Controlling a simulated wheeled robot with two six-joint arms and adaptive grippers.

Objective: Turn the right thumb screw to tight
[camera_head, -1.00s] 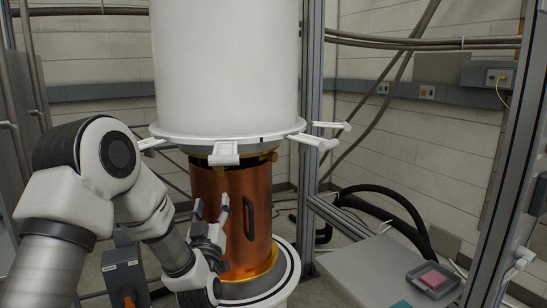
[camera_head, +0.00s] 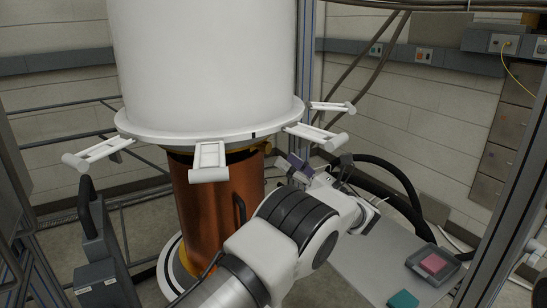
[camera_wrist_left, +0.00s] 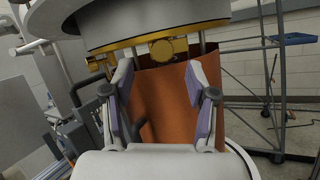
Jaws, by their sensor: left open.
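The white cryostat vessel (camera_head: 205,70) hangs above a copper-coloured can (camera_head: 205,195). In the left wrist view, a gold ring (camera_wrist_left: 130,55) runs under the grey flange, with a round brass thumb screw (camera_wrist_left: 162,48) facing the camera. A second brass knob (camera_wrist_left: 92,64) shows at the ring's left. I cannot tell the screw's tightness. My left gripper (camera_head: 318,166) is right of the copper can, below the white rim. In the wrist view its purple-padded fingers (camera_wrist_left: 160,68) are apart and empty, with the facing screw between and just beyond their tips. My right gripper is out of view.
White latch arms (camera_head: 209,160) stick out around the vessel's rim, one (camera_head: 315,135) close above my left gripper. A metal frame post (camera_head: 309,60) and black hoses (camera_head: 390,175) stand behind. A grey table (camera_head: 375,255) with a tray (camera_head: 415,262) is at right.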

